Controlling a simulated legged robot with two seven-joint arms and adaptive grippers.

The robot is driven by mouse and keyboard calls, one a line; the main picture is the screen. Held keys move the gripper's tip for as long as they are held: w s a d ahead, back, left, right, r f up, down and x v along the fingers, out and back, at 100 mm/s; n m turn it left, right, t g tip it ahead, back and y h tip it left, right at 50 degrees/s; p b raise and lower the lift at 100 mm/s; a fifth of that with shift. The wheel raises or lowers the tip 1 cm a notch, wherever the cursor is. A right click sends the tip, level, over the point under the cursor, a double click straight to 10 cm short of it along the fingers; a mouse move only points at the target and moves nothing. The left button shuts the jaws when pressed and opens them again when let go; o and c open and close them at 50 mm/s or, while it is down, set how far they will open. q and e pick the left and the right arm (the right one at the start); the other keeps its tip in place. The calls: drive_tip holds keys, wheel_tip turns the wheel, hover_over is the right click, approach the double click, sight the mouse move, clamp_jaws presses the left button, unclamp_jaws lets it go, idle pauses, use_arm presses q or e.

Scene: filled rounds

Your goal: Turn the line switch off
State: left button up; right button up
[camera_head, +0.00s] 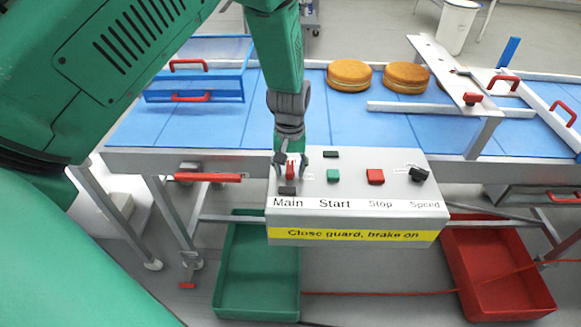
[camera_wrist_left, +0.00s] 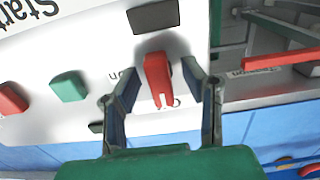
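The line switch is a red handle (camera_head: 290,170) above the word Main on the grey control box (camera_head: 350,211). In the left wrist view the red handle (camera_wrist_left: 158,75) has a white mark at its lower end, beside a partly hidden label. Another label, apparently "On", is left of it, partly behind a finger. My left gripper (camera_head: 291,161) is over the switch, its fingers apart on either side of the handle. In the left wrist view small gaps show between the fingers (camera_wrist_left: 160,88) and the handle. My right gripper is not in view.
Beside the switch are a green Start button (camera_head: 333,176), a red Stop button (camera_head: 375,177) and a black Speed knob (camera_head: 419,174). Behind is a blue conveyor (camera_head: 335,118) with cakes (camera_head: 349,75) on it. A green crate (camera_head: 257,305) and a red crate (camera_head: 507,305) stand below.

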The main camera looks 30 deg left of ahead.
sight(290, 166)
use_arm(q)
wheel_tip(290, 166, up, 12)
idle(0.6)
drive_tip(key=shift+w+f, duration=0.1)
